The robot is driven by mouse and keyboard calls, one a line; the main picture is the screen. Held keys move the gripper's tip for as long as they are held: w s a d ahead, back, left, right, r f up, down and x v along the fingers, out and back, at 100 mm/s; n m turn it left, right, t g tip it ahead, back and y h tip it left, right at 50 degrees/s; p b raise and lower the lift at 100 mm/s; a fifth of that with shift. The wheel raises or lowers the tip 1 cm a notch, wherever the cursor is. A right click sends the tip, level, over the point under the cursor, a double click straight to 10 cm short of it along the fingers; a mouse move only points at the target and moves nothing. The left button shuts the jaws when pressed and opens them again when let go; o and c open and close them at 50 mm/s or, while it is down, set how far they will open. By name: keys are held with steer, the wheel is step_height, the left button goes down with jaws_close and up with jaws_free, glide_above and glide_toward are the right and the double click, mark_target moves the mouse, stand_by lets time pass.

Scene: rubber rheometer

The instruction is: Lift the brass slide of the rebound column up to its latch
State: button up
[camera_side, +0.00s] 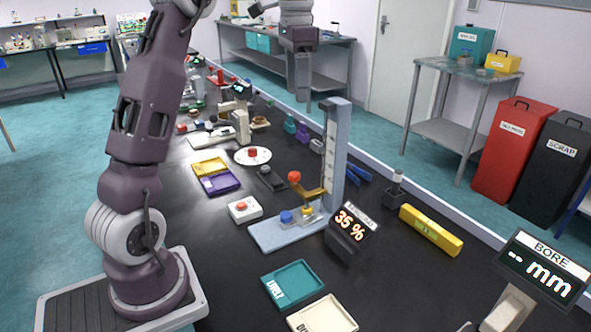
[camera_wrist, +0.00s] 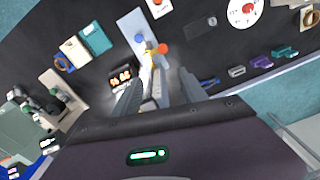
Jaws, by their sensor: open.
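The rebound column (camera_side: 335,150) is a grey upright on a light blue base (camera_side: 275,236). Its brass slide (camera_side: 314,192) sits low on the upright and reaches out left, with an orange ball (camera_side: 294,177) at its end. In the wrist view the slide (camera_wrist: 149,58) and ball (camera_wrist: 163,48) show just beyond the fingers. I cannot make out the latch. My gripper (camera_side: 302,85) hangs above and behind the column in the side picture. It is open and empty, and its fingers (camera_wrist: 157,85) spread on either side of the upright's line of sight.
Blue (camera_side: 287,216) and yellow (camera_side: 307,211) pucks lie at the base. A display (camera_side: 350,229) reading 35 % stands close to the base's right. A yellow level (camera_side: 431,229), teal tray (camera_side: 293,284) and white button box (camera_side: 245,209) are around it. Blue-handled pliers (camera_side: 358,172) lie behind.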

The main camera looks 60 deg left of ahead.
mark_target(296, 173)
steer(key=f, duration=1.5)
steer(key=a+f, duration=0.1)
steer(key=f, duration=0.6)
steer(key=shift+w+a+f, duration=0.1)
steer(key=shift+w+f, duration=0.15)
steer(key=shift+f, duration=0.1)
steer(key=shift+c, duration=0.4)
jaws_close()
steer(key=shift+r, duration=0.1)
